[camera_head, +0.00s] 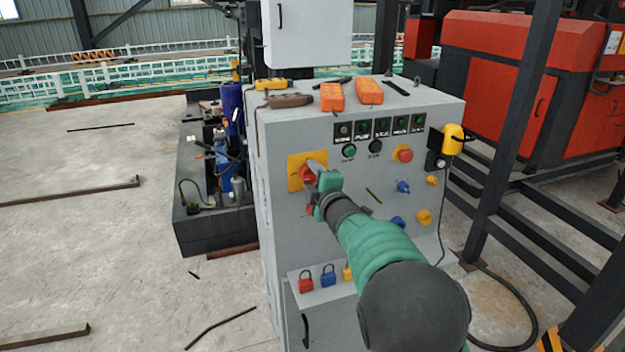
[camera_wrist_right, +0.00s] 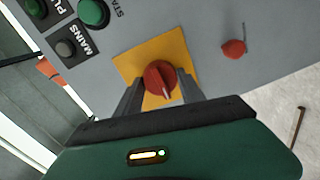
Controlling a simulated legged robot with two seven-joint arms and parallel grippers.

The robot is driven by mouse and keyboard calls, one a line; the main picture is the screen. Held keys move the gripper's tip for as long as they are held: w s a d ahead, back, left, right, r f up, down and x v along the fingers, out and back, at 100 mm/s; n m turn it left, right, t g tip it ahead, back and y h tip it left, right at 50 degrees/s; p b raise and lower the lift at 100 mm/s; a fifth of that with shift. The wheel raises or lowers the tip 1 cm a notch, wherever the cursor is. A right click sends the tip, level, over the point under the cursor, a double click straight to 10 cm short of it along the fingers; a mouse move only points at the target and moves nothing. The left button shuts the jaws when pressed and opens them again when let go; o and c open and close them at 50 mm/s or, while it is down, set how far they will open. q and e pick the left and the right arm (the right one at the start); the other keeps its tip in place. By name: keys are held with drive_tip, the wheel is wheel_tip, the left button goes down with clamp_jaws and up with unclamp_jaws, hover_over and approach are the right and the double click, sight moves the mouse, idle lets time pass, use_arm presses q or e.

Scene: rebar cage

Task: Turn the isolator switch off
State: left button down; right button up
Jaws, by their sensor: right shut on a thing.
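The isolator switch is a red rotary knob (camera_wrist_right: 160,79) on a yellow square plate (camera_head: 294,172) at the upper left of the grey cabinet's front. My right gripper (camera_head: 314,172) reaches it from the front. In the right wrist view the two dark fingers (camera_wrist_right: 160,92) stand on either side of the knob, shut on it. A pale pointer mark shows on the knob, towards the gripper. In the head view the gripper and hand partly hide the knob. My left gripper is in neither view.
The grey cabinet (camera_head: 275,225) carries other buttons, a red mushroom button (camera_head: 403,154) and blue and yellow knobs. Orange pendants (camera_head: 369,91) lie on top. A yellow device (camera_head: 453,138) is at its right edge.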

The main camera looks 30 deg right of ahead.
drive_tip(key=shift+a+f, duration=0.15)
drive_tip(key=shift+f, duration=0.2)
drive_tip(key=o, duration=1.4)
drive_tip(key=shift+r, duration=0.15)
drive_tip(key=shift+c, duration=0.2)
drive_tip(key=v, duration=1.6)
drive_tip(key=shift+s, duration=0.4)
